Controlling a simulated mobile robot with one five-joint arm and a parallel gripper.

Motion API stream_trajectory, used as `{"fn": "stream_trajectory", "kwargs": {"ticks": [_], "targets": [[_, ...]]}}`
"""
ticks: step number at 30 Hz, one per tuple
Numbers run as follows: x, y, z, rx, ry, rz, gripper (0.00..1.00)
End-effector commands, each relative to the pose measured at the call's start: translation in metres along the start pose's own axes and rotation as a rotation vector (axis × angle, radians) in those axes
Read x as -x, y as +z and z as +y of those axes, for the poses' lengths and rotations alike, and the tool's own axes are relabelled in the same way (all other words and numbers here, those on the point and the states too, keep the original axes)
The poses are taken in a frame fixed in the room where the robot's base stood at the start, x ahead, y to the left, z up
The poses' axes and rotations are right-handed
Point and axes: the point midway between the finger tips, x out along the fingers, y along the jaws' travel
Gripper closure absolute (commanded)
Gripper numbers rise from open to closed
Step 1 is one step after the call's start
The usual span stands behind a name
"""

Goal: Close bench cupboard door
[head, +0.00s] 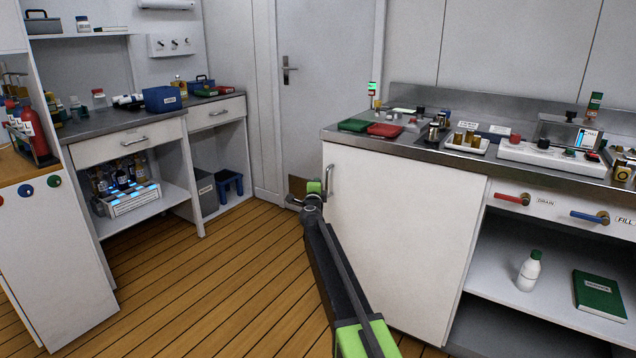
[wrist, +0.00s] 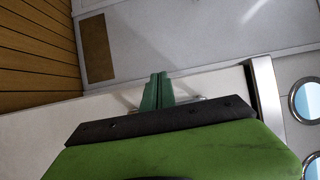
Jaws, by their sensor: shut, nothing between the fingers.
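The bench cupboard door (head: 405,235) is a plain white panel under the left part of the steel bench top. Its top edge runs close along the bench front; I cannot tell whether a small gap is left. Its metal bar handle (head: 330,180) is upright near its left edge. My gripper (head: 314,187) is at that left edge, just left of the handle. In the wrist view the green fingers (wrist: 158,90) are together and empty, in front of the white door's edge, with part of the handle (wrist: 195,98) beside them. I cannot tell whether they touch the door.
The bench top (head: 480,160) carries trays, cups and switch boxes. An open shelf right of the door holds a white bottle (head: 529,271) and a green book (head: 599,295). A grey room door (head: 325,90) stands behind. The wooden floor (head: 215,285) to the left is clear.

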Motion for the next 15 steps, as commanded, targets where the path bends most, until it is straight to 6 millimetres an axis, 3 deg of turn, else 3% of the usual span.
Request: {"fn": "stream_trajectory", "kwargs": {"ticks": [1, 6, 10, 15], "targets": [[0.017, 0.008, -0.002, -0.001, -0.001, -0.004, 1.0], [0.059, 0.032, -0.001, -0.002, 0.0, -0.006, 1.0], [0.081, 0.045, -0.001, -0.002, 0.0, -0.007, 1.0], [0.094, 0.053, -0.001, -0.003, 0.0, -0.007, 1.0]]}}
